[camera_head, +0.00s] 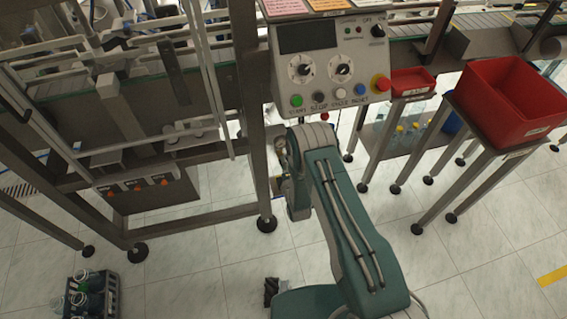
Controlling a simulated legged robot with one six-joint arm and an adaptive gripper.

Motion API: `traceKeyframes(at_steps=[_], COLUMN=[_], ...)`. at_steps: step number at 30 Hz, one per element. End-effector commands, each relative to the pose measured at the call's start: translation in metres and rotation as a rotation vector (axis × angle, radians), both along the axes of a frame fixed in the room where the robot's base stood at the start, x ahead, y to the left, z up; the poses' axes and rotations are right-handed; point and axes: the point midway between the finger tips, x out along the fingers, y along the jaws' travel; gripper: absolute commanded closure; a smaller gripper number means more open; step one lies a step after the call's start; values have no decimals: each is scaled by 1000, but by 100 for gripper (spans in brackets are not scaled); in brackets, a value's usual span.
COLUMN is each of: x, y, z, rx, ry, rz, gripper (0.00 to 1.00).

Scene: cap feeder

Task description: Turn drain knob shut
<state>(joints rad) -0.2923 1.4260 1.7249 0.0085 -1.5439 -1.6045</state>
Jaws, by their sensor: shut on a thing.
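A small grey panel with several orange-red knobs (137,186) is mounted low on the machine frame, left of my arm. Its labels are too small to read, so I cannot tell which knob is the drain knob or how it is turned. My teal arm rises from the bottom of the view and bends just below the upper control box. The fingers of my gripper do not show; the arm's end is hidden behind its own links and the frame post.
The control box (326,68) has dials and coloured buttons. A large red bin (508,98) and a smaller red tray (411,82) stand at right. A dark crate of bottles (91,293) is on the floor at lower left. A steel post (252,110) stands beside my arm.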

Motion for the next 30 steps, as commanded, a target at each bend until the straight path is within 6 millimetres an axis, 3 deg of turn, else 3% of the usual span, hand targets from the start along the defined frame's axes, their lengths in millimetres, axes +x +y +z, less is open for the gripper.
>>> traceKeyframes(at_steps=[9, 25, 26, 27, 28, 30], x=[-2, -3, -4, -3, -3, -3], y=[3, 2, 2, 2, 2, 2], z=[-3, -5, -5, -5, -5, -4], rx=[-115, -136, -136, -136, -136, -136], ry=[-23, -25, -25, -25, -25, -27], rz=[10, 10, 10, 10, 9, 7], gripper=[100, 100, 56, 39, 31, 31])
